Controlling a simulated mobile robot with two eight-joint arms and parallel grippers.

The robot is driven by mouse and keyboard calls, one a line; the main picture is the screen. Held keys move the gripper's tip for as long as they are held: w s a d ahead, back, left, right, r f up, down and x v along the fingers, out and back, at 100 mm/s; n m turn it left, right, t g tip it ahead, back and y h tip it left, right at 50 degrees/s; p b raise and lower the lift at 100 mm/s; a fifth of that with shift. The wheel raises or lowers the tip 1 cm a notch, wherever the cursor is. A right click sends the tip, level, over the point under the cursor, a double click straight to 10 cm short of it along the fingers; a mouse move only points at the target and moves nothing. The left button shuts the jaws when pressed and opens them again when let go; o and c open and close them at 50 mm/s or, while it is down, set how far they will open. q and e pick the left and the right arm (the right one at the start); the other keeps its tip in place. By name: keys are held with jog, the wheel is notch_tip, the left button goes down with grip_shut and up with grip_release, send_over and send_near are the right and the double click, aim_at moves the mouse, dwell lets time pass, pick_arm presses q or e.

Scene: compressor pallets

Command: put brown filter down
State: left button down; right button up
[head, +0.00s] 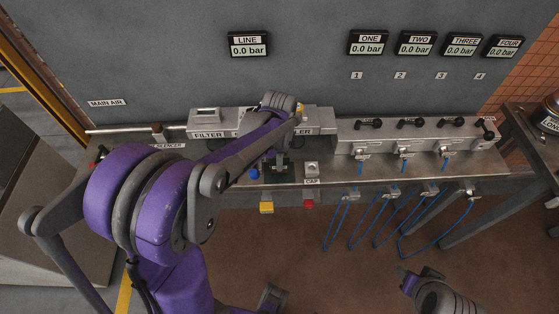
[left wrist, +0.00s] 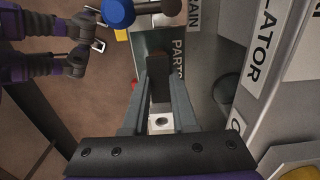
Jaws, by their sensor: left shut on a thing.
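The brown filter (left wrist: 157,68) is a small dark brown block between the fingertips of my left gripper (left wrist: 158,82), which is shut on it. In the left wrist view it is over or on the green surface labelled PARTS (left wrist: 148,42); I cannot tell whether it touches. In the head view my left gripper (head: 281,168) points down at the dark green PARTS surface (head: 292,180) on the bench's front part, and the filter is hard to make out. My right arm's end (head: 424,287) shows at the lower right of the head view, its fingers unclear.
A blue knob (head: 254,173) is just left of the PARTS surface. A pale CAP block (head: 311,168) is just right of it. Yellow (head: 266,208) and red (head: 308,203) tags hang at the bench front. The valve manifold (head: 420,135) with blue hoses is farther right.

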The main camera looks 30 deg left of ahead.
pick_arm(q)
jog(key=shift+f, duration=0.25)
jog(key=shift+f, duration=0.2)
jog(key=c, duration=0.7)
grip_release()
jog(key=shift+r, duration=0.15)
